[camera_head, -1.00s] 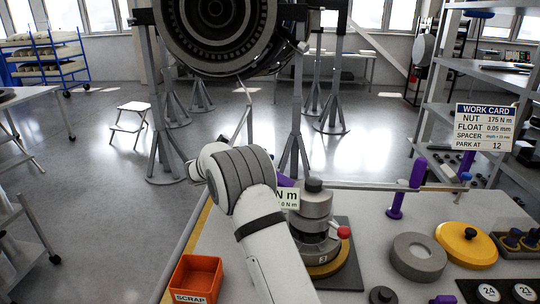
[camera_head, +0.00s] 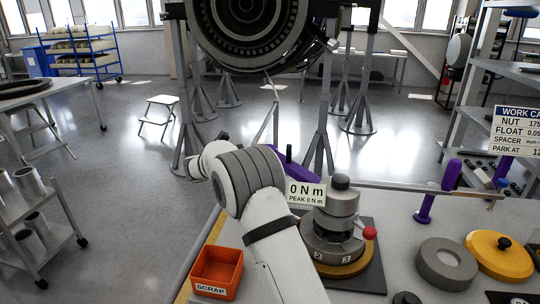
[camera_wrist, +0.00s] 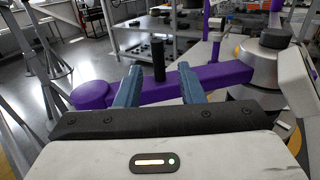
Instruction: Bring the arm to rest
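My gripper (camera_wrist: 160,87) shows in the wrist view as two blue fingers, well apart. A purple tool bar (camera_wrist: 228,74) with a round purple end crosses just beyond them. Its upright black handle (camera_wrist: 158,60) stands between the fingers with visible gaps on both sides. In the head view my arm is bent out over the bench's left edge, and the arm hides the gripper. A bit of the purple bar (camera_head: 293,160) shows beside the arm, next to the grey stacked fixture (camera_head: 333,227). A readout (camera_head: 306,192) there says 0 N m, peak 0 N m.
An orange SCRAP bin (camera_head: 217,270) sits left of my arm. A grey ring (camera_head: 446,262), a yellow disc (camera_head: 499,258) and a purple post (camera_head: 424,208) stand on the right of the bench. The engine (camera_head: 262,35) hangs on stands behind.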

